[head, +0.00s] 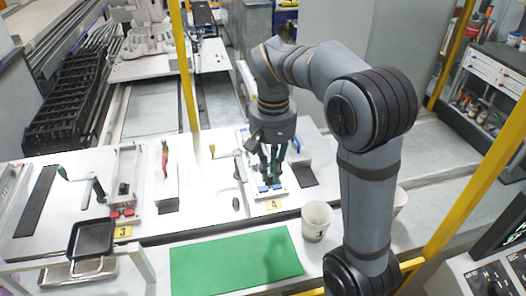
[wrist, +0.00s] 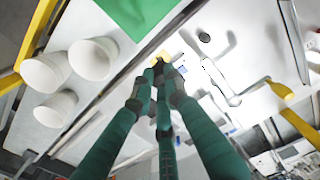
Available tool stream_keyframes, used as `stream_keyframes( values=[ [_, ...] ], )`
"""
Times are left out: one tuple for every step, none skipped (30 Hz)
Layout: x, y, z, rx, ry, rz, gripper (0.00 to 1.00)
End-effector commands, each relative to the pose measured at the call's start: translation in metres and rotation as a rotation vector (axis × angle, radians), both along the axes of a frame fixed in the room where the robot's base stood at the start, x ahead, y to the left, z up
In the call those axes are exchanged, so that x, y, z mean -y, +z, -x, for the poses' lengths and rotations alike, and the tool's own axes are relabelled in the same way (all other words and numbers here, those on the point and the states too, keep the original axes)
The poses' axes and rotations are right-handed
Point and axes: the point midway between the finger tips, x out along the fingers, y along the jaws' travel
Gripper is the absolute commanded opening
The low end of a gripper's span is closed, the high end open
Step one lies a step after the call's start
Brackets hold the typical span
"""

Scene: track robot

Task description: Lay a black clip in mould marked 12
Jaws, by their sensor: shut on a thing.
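My gripper (head: 271,178) is over the fixture marked 4 (head: 284,194), with its green fingers pointing down. In the wrist view my gripper (wrist: 158,78) has its fingertips drawn together on a small dark piece (wrist: 158,67), which looks like a black clip; the fingers hide most of it. I cannot make out a mould marked 12 in either view.
A green mat (head: 235,260) lies at the front, with a white cup (head: 316,221) to its right. A fixture marked 3 (head: 123,231) and a black tray (head: 91,238) stand at the left. A yellow post (head: 185,70) rises behind the table.

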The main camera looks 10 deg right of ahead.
Motion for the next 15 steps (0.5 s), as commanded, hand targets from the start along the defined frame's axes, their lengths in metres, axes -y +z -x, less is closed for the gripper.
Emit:
stream_keyframes(
  values=[
    [-0.002,0.005,-0.014,0.0,-0.002,0.0,0.03],
    [-0.002,0.007,-0.02,-0.001,-0.002,-0.001,0.03],
    [-0.001,0.009,-0.029,0.001,-0.001,-0.001,0.03],
    [-0.001,0.01,-0.034,0.0,-0.001,0.0,0.03],
    [-0.001,0.012,-0.039,0.0,0.0,0.0,0.03],
    [0.0,0.013,-0.045,0.0,-0.001,-0.001,0.03],
    [0.001,0.014,-0.048,0.0,0.001,0.0,0.03],
    [0.001,0.015,-0.051,0.001,0.0,-0.001,0.03],
    [0.002,0.016,-0.054,0.0,-0.001,-0.001,0.03],
    [0.002,0.016,-0.056,0.0,0.0,-0.002,0.03],
    [0.003,0.017,-0.058,0.0,0.0,-0.002,0.03],
    [0.003,0.017,-0.06,0.0,0.0,-0.002,0.03],
    [0.004,0.017,-0.062,0.0,0.0,-0.002,0.03],
    [0.005,0.016,-0.064,0.0,-0.001,-0.002,0.03],
    [0.005,0.015,-0.068,-0.002,0.0,-0.002,0.03]
  ],
)
